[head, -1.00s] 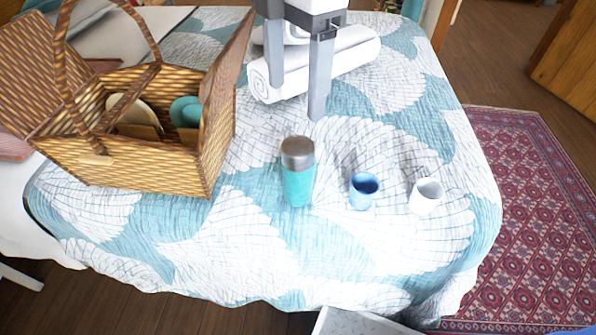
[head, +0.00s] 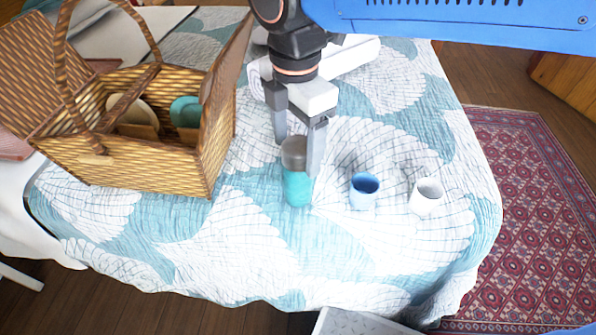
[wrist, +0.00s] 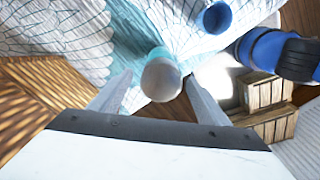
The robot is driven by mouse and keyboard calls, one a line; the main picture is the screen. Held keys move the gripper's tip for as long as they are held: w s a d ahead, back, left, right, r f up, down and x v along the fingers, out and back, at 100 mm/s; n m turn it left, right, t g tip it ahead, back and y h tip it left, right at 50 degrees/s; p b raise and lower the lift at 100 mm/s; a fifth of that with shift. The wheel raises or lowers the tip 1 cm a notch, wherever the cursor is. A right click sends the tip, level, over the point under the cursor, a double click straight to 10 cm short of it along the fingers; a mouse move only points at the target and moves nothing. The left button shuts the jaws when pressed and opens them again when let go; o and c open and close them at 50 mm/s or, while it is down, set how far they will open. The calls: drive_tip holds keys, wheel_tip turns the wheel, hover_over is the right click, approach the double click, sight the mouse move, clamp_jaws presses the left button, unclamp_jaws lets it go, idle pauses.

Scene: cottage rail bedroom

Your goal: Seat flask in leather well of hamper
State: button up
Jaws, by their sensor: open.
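The flask (head: 297,188), teal with a grey metal cap, stands upright on the quilted bed. It also shows from above in the wrist view (wrist: 161,78), between the fingers. My gripper (head: 296,160) is open, with one finger on each side of the flask's upper part; I cannot tell whether either finger touches it. The wicker hamper (head: 140,170) stands open on the bed to the left, with plates and a teal item (head: 186,111) inside. The leather well is not clearly seen behind the front wall.
A blue cup (head: 363,192) and a white cup (head: 427,196) stand to the right of the flask. Rolled white towels (head: 352,55) lie behind my gripper. The hamper's tall handle and raised lid flaps stick up. The quilt in front is clear.

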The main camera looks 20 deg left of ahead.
drive_tip(key=shift+w+d+f, duration=0.15)
drive_tip(key=shift+f, duration=2.15)
drive_tip(key=c, duration=1.5)
drive_tip(key=shift+r, duration=5.05)
